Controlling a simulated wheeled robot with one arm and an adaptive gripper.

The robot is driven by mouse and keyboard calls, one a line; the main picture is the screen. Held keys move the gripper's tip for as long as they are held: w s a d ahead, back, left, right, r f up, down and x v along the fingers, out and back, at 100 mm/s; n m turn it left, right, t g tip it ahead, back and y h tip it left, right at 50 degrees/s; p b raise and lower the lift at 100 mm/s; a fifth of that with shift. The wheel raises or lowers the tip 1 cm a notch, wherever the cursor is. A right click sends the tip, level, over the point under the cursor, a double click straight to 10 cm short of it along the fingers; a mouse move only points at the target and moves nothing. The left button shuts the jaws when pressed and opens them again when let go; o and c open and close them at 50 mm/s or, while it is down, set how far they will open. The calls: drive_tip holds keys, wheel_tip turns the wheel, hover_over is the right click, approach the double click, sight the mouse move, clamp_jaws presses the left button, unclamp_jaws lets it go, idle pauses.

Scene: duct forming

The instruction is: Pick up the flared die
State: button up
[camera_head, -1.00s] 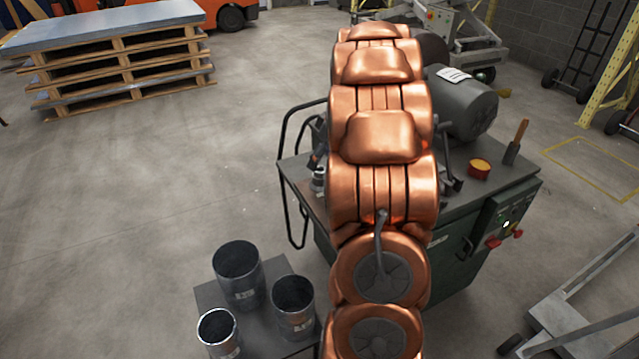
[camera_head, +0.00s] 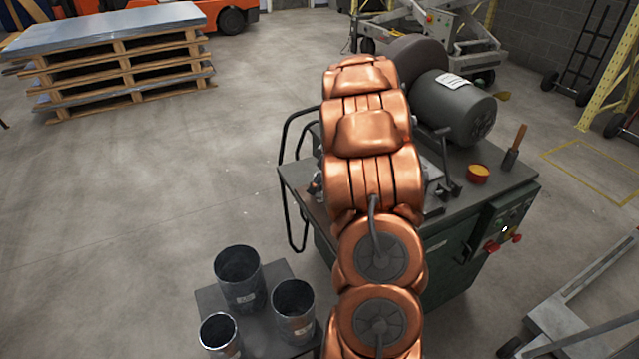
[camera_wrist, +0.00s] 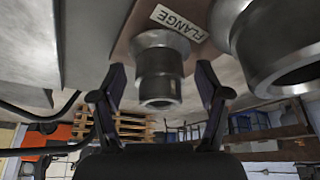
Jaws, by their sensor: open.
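In the wrist view, which appears upside down, a grey metal die with a wide flared end (camera_wrist: 161,62) and a narrower cylindrical body sits between the fingers of my gripper (camera_wrist: 160,82). Its flared end is against a brown surface beside a label reading FLANGE (camera_wrist: 179,22). My gripper is open, with one finger on each side of the die and visible gaps between. In the head view my copper arm hides the gripper and the die.
A larger metal cylindrical part (camera_wrist: 276,45) is close on the right in the wrist view. In the head view, the green machine bench (camera_head: 440,262) carries a grey motor (camera_head: 452,103), a yellow-topped tin (camera_head: 478,174) and a brush (camera_head: 515,147). Several dark cylinders (camera_head: 239,278) stand at lower left.

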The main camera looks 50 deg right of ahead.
drive_tip(key=shift+c, duration=0.2)
clamp_jaws()
idle(0.4)
